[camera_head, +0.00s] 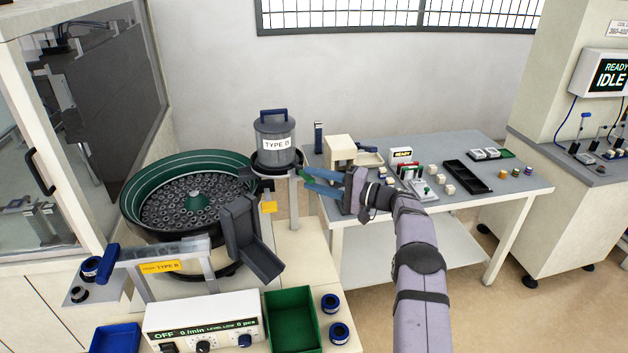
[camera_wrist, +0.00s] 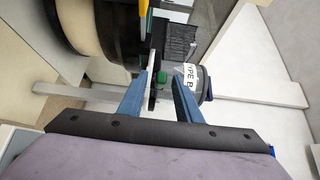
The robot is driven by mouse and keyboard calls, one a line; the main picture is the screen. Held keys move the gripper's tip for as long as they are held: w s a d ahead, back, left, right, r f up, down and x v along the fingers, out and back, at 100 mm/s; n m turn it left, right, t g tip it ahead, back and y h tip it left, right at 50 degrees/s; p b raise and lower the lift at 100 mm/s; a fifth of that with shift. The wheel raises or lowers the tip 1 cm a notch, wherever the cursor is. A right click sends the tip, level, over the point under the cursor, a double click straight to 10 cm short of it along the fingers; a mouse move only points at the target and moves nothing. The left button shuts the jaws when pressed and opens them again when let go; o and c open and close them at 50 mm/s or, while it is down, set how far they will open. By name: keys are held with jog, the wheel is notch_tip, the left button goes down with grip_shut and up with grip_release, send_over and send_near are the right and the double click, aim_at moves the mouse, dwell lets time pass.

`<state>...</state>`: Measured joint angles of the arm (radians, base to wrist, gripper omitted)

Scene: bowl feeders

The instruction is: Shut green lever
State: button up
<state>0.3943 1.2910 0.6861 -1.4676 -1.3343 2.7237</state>
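My gripper (camera_head: 310,178) is open, its two blue fingers pointing left just right of the lidded grey TYPE B hopper (camera_head: 275,128). In the wrist view, my gripper (camera_wrist: 160,75) has a clear gap between its fingertips. A small green part (camera_wrist: 161,76), which looks like the green lever, shows in that gap, beyond the fingertips. A thin dark upright piece (camera_wrist: 153,92) also shows between the fingers. I see no contact with the green part. I cannot clearly make out the lever in the head view or tell its position.
The green-rimmed bowl feeder (camera_head: 190,165) stands left of the hopper, with a dark chute (camera_head: 250,240) in front. A table (camera_head: 470,205) with trays and small blocks lies behind my arm. A green bin (camera_head: 292,320) and a white control box (camera_head: 205,322) are at the front.

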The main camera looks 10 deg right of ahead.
jog(key=b+v, duration=0.1)
jog(key=v, duration=0.6)
